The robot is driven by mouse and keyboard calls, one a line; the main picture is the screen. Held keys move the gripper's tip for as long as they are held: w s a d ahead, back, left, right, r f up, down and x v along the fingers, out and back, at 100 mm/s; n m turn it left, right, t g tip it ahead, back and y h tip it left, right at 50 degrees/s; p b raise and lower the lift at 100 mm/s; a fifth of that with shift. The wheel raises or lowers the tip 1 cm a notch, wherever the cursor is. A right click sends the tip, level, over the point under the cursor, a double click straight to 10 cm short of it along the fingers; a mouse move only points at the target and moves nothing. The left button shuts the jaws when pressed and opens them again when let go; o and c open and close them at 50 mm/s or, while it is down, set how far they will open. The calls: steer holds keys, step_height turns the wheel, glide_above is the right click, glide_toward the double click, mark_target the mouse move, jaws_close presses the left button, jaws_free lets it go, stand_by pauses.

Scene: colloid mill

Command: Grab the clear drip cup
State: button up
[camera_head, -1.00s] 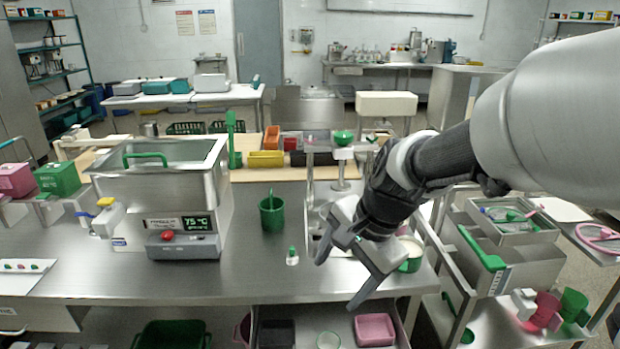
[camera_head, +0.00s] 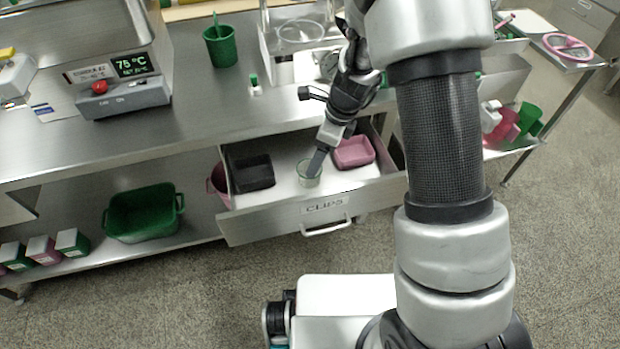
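The clear drip cup (camera_head: 309,179) stands in the open drawer (camera_head: 272,199) labelled CLIPS, between a black tray and a pink tray. It is small, see-through and slightly greenish. My gripper (camera_head: 319,160) points down into the drawer, with a fingertip at the cup's rim. I see the fingers nearly edge-on, one in front of the other, so their gap is hidden. I cannot tell whether they touch the cup.
The black tray (camera_head: 251,173) lies left of the cup and the pink tray (camera_head: 354,152) close on its right. The bench edge lies just behind the drawer. A green basin (camera_head: 145,213) sits on the lower shelf. The floor in front is clear.

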steer(key=b+x, duration=0.3)
steer(key=x, duration=0.6)
steer(key=shift+w+a+f, duration=0.1)
steer(key=shift+w, duration=0.1)
steer(key=c, duration=1.1)
